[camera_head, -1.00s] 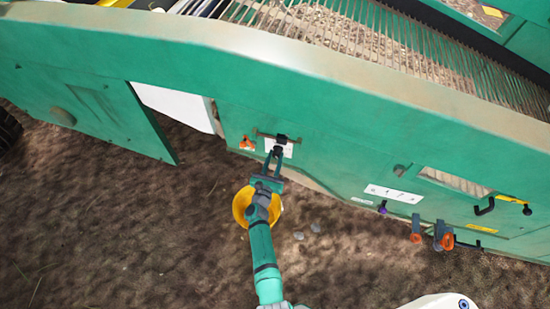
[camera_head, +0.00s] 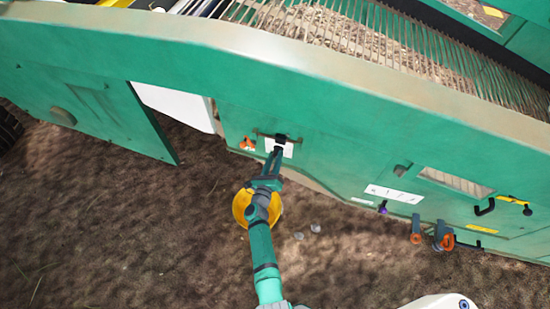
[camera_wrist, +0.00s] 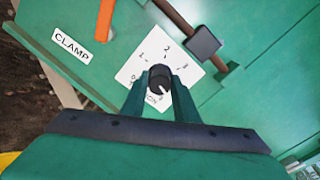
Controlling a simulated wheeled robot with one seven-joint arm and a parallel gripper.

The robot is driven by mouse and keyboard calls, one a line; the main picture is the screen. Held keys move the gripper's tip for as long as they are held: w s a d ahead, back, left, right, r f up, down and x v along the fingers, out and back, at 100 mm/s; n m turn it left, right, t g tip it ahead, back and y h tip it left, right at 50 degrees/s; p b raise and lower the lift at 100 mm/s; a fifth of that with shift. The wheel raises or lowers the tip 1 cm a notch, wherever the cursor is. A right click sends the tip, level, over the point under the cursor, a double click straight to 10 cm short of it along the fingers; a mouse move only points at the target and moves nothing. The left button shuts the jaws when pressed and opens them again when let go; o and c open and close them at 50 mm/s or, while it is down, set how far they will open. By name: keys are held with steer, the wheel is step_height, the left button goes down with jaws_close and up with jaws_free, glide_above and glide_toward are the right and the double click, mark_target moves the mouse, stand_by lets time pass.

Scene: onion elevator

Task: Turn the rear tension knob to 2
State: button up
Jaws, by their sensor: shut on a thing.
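A dark round knob (camera_wrist: 160,76) stands on a white dial plate (camera_wrist: 133,68) on the green machine side in the wrist view. The figure 2 is at the plate's top corner, with smaller marks around the knob. A pale mark on the knob's face shows at its lower edge, away from the 2. My gripper (camera_wrist: 160,88) has one finger on each side of the knob and is shut on it. In the head view, my gripper (camera_head: 277,151) reaches the same white plate (camera_head: 288,149), and its fingers hide the knob.
An orange lever (camera_head: 247,144) is left of the plate; a "CLAMP" label (camera_wrist: 72,45) is near it. A dark bar with a block (camera_wrist: 203,41) lies just above the plate. A yellow round object (camera_head: 240,207) is below my wrist. A purple knob (camera_head: 383,207) is farther right.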

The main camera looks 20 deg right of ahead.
steer(key=n, duration=0.7)
steer(key=shift+a+f, duration=0.1)
steer(key=n, duration=0.6)
steer(key=shift+f+n, duration=0.1)
steer(key=shift+n, duration=0.3)
steer(key=n, duration=0.6)
steer(key=shift+f, duration=0.1)
steer(key=n, duration=0.5)
steer(key=shift+n, duration=0.4)
steer(key=shift+f, duration=0.1)
steer(key=o, duration=1.1)
steer(key=shift+c, duration=0.2)
